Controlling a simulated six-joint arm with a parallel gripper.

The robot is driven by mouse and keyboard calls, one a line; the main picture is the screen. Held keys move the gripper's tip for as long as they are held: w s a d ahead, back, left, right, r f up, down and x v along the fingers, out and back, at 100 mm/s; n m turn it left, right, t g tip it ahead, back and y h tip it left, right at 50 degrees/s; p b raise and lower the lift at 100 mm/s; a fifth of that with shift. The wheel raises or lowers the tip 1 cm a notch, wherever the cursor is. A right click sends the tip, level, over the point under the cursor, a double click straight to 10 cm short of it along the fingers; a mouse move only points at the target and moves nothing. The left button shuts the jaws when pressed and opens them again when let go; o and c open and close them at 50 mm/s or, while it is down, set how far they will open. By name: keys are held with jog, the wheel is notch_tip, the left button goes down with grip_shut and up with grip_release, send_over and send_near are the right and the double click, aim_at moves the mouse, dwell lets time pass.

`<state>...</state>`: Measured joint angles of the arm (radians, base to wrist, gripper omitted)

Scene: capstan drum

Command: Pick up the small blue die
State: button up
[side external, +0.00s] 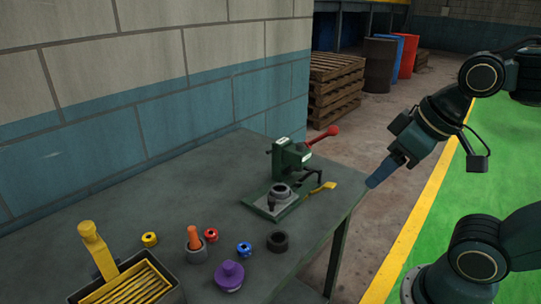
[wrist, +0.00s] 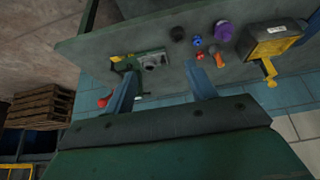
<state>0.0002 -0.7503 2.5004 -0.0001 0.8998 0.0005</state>
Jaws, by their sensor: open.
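The small blue die (side external: 244,249) sits on the grey table near its front, between a purple knobbed piece and a black ring. It also shows in the wrist view (wrist: 197,41) as a small blue spot, upper right of my fingers. My gripper (side external: 373,182) is off the table's right edge in the side view, well apart from the die. In the wrist view its two blue fingers (wrist: 161,72) are spread apart with nothing held between them. The die's fine details are too small to tell.
A green press (side external: 290,165) with a red-knobbed lever stands near the table's right edge. Around the die are the black ring (side external: 278,241), purple piece (side external: 229,276), red ring (side external: 211,235), orange peg (side external: 193,236) and yellow ring (side external: 149,239). A yellow-filled box (side external: 174,296) is front left.

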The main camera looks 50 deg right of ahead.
jog(key=w+a+f+n+g+y, duration=0.1)
jog(key=w+a+f+n, duration=0.1)
jog(key=w, duration=0.5)
jog(key=w+a+f+n+g+y, duration=0.1)
jog(key=w+a+f+n, duration=0.2)
jog(key=w+f+n, duration=0.2)
jog(key=w+a+f+n+g+y, duration=0.1)
jog(key=w+f+n, duration=0.3)
jog(key=w, duration=0.4)
jog(key=shift+w+a+f+y, duration=0.3)
jog(key=shift+a+f+y, duration=0.1)
jog(key=shift+a+f, duration=0.25)
send_over(244, 247)
jog(key=s+d, duration=0.1)
jog(key=d, duration=0.1)
jog(key=shift+s+d+f, duration=0.1)
jog(key=shift+f, duration=1.85)
jog(key=shift+s+f, duration=0.1)
jog(key=shift+f, duration=1.85)
jog(key=shift+f, duration=0.1)
jog(key=shift+x, duration=2.55)
